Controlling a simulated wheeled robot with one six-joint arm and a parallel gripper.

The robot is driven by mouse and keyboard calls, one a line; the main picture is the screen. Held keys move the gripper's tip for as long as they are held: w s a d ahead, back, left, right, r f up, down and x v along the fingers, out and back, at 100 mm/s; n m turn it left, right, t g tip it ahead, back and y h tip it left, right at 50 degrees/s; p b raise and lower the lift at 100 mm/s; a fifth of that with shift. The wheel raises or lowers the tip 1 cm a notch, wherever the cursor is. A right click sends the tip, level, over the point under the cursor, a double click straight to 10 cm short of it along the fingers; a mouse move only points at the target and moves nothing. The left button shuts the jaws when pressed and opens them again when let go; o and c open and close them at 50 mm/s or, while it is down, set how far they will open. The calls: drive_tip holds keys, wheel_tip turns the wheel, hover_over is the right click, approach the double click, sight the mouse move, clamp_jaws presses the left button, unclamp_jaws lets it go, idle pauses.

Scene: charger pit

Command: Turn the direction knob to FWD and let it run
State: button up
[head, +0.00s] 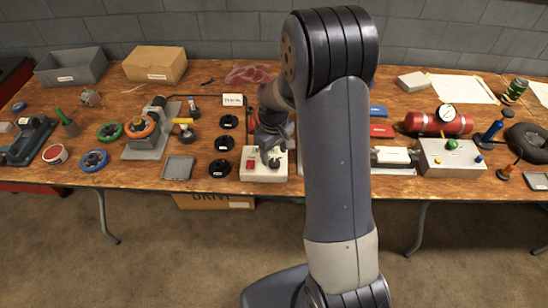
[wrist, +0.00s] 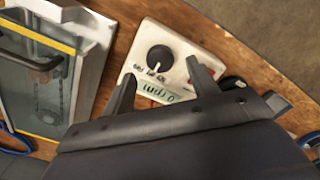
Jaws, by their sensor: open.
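The direction knob (wrist: 160,58) is a round black knob on a white control box (wrist: 188,42) in the wrist view. Small labels sit along its edge on the gripper side; I cannot tell for sure which one its pointer marks. A green display (wrist: 160,90) on the box reads "0 rpm", upside down. My gripper (wrist: 162,82) is open and empty, its two fingers spread over the box, apart from the knob. In the head view the control box (head: 262,177) stands at the table's front edge, with a red button at its left. My gripper (head: 270,152) hangs over it and hides the knob.
A case with a clear panel, yellow edge and dark handle (wrist: 25,45) stands beside the box in the wrist view. In the head view, several black discs (head: 224,143) lie left of the box. A grey tray (head: 179,168) is further left. My arm hides the table right of the box.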

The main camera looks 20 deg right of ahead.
sight(274, 162)
drive_tip(key=shift+f, duration=1.75)
drive_tip(key=shift+c, duration=0.5)
drive_tip(key=c, duration=0.9)
